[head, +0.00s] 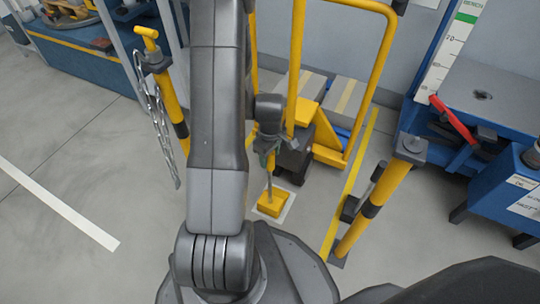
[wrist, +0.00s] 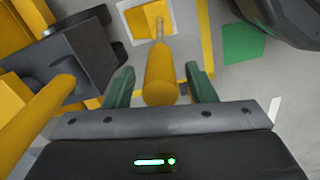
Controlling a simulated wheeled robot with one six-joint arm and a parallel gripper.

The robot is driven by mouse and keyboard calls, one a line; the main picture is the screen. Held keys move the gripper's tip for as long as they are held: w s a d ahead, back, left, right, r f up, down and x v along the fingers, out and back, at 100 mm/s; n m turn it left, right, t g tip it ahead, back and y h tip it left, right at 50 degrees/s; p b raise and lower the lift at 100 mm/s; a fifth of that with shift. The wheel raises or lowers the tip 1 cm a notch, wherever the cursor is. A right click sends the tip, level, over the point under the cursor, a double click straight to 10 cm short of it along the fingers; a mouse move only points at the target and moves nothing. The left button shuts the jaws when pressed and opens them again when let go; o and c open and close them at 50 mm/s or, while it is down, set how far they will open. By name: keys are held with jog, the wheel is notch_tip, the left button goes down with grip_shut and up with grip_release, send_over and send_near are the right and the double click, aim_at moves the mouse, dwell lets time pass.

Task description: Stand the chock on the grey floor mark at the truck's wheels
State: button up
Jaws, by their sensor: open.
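The chock (head: 271,206) is a yellow block with an upright rod handle. It stands on a pale-edged grey floor mark (head: 287,213) beside the dark wheels (head: 295,162) of the yellow truck (head: 329,146). In the wrist view the chock (wrist: 148,18) lies beyond its yellow grip, on the mark (wrist: 121,8). My gripper (head: 267,146) is above the block, at the top of the handle. In the wrist view my gripper's green fingers (wrist: 160,82) are open, one on each side of the grip, with gaps showing. My arm hides part of the floor.
A yellow post with a hanging chain (head: 165,85) stands left. A yellow and black post (head: 376,205) stands right, near a yellow floor line (head: 350,185) and blue benches (head: 480,95). A green floor patch (wrist: 243,43) shows in the wrist view. Open floor lies left.

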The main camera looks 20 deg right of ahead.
notch_tip(320, 180, up, 12)
jog(key=p, duration=0.3)
jog(key=shift+f+p, duration=0.25)
jog(key=shift+p, duration=0.15)
notch_tip(320, 180, down, 12)
jog(key=b, duration=0.4)
jog(key=shift+f, duration=0.15)
jog(key=shift+r+p, duration=0.35)
jog(key=shift+r, duration=1.15)
